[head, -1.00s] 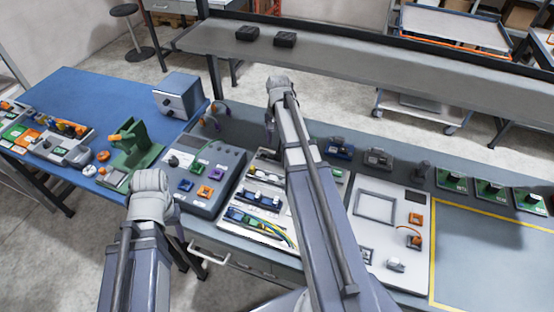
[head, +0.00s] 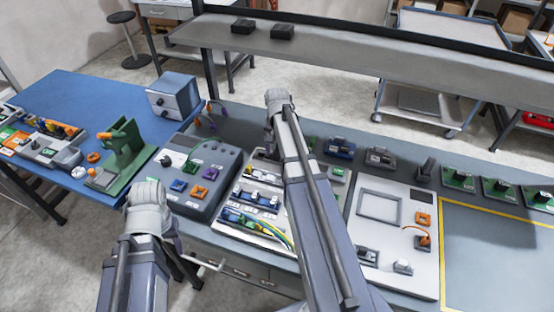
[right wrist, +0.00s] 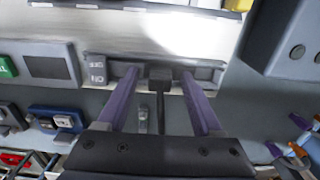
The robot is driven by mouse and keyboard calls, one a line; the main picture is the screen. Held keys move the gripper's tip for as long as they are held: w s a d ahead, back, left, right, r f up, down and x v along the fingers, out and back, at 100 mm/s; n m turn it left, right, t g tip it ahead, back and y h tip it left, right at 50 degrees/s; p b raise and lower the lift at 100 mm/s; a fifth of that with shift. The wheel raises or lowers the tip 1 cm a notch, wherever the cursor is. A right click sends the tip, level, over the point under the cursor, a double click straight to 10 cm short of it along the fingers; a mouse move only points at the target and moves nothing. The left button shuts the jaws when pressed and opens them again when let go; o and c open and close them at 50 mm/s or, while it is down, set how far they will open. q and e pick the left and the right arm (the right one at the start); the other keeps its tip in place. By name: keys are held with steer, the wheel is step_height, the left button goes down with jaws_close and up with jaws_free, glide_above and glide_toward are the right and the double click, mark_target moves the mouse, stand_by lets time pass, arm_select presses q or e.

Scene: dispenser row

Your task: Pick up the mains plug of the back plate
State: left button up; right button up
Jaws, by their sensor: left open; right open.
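The pale back plate (right wrist: 160,38) fills the top of the right wrist view, with a dark strip and a small labelled block (right wrist: 97,70) along its edge. A small dark block with a thin cable, apparently the mains plug (right wrist: 160,74), lies at that strip. My right gripper (right wrist: 159,74) is open, its two purple fingers on either side of the plug with gaps showing. I cannot tell how high the fingertips are. In the head view my right arm hides the plug and its own gripper. My left arm is at the front left; its open gripper (head: 176,222) is mostly hidden behind its wrist.
The grey button box (head: 205,170) stands left of the plate. A purple and orange looped lead (head: 208,115) lies behind it. The blue socket (head: 340,148) and grey socket (head: 381,157) stand right of my right arm. A raised shelf (head: 350,62) runs behind the bench.

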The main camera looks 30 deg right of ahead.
jaws_close()
stand_by(0.4)
